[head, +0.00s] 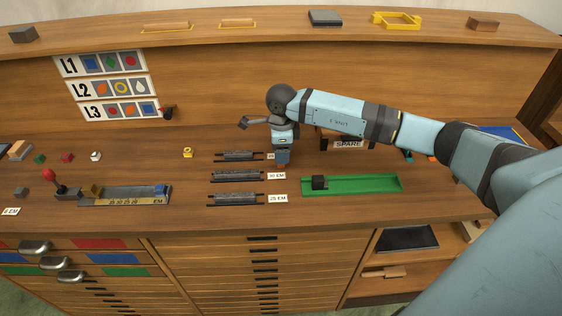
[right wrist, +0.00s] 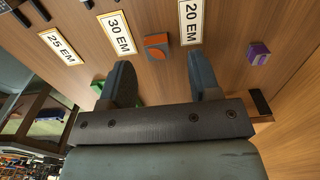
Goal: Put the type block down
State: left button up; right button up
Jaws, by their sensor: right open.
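My right gripper (head: 282,159) points down over the bench beside the EM labels. In the right wrist view its two fingers (right wrist: 160,72) are apart with nothing gripped. A small dark block with an orange face (right wrist: 156,45) lies in line with the gap, just beyond the fingertips, apparently resting on the wood. It sits between the 30 EM label (right wrist: 117,35) and the 20 EM label (right wrist: 190,22). In the head view the gripper mostly hides it. A purple block (right wrist: 258,52) stands beyond the 20 EM label. My left gripper is not in view.
A green tray (head: 360,187) with a black block (head: 319,182) lies to the right. Three dark slotted racks (head: 236,177) lie left of the labels. A metal composing stick (head: 125,195) and small coloured blocks are farther left. A SPARE label (head: 348,143) stands behind.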

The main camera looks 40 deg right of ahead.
notch_tip(320, 180, down, 4)
jog(key=shift+a+r, duration=0.1)
jog(key=shift+r, duration=0.15)
jog(key=shift+s, duration=0.1)
grip_shut()
jog(key=shift+r, duration=0.15)
notch_tip(320, 180, up, 20)
jog(key=b, duration=0.1)
